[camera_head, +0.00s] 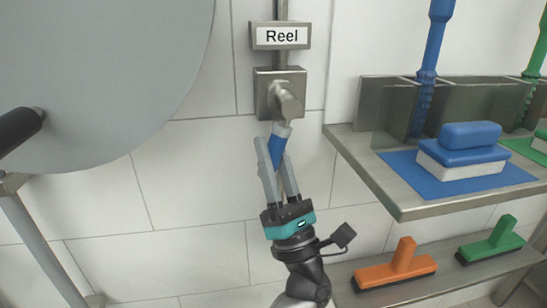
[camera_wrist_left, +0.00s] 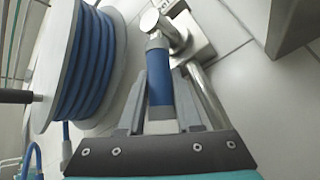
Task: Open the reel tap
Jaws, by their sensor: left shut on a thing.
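The reel tap (camera_head: 281,95) is a metal valve on the tiled wall, below a sign reading "Reel" (camera_head: 281,36). Its lever has a blue grip (camera_head: 277,150) that points downward in the head view. My left gripper (camera_head: 273,155) comes up from below and is shut on the blue grip, one finger on each side. In the left wrist view the blue grip (camera_wrist_left: 159,85) lies between the two fingers, and the metal tap body (camera_wrist_left: 165,30) is beyond it. My right gripper is in neither view.
A large grey reel disc (camera_head: 90,70) fills the upper left; the wrist view shows blue hose (camera_wrist_left: 92,65) wound on it. To the right, a metal shelf (camera_head: 400,195) holds a blue sponge block (camera_head: 465,160). Orange (camera_head: 397,265) and green (camera_head: 490,242) squeegee-like tools sit on a lower shelf.

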